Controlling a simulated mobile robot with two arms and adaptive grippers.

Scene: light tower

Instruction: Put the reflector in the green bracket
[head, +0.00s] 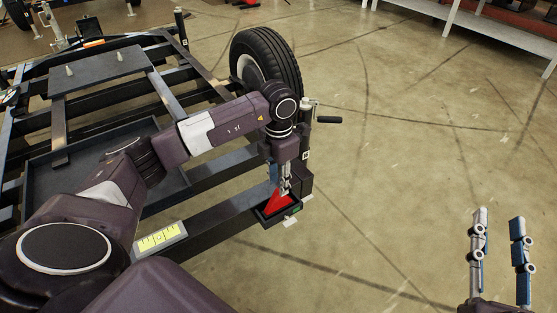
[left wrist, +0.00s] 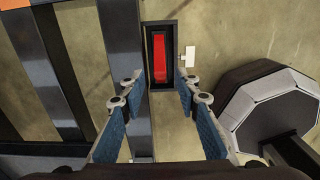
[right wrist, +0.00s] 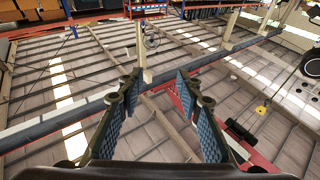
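The red reflector (head: 279,204) lies in a dark tray-like bracket (head: 265,220) at the corner of the trailer frame. A small green mark shows on the bracket's right edge. In the left wrist view the reflector (left wrist: 160,58) is a red strip inside the bracket's dark rim (left wrist: 149,62), seen beyond the fingertips. My left gripper (head: 285,188) points down just above the reflector. Its fingers (left wrist: 160,88) stand apart in the left wrist view with nothing clamped between them. My right gripper (head: 499,217) is open and empty at the lower right, pointing up; its fingers (right wrist: 157,82) are also spread in the right wrist view.
The trailer frame (head: 220,222) fills the left, with a yellow label (head: 159,239) on its near beam. A wheel (head: 268,62) and a jack handle (head: 328,119) stand behind my left arm. A white tag (head: 290,222) sits beside the bracket.

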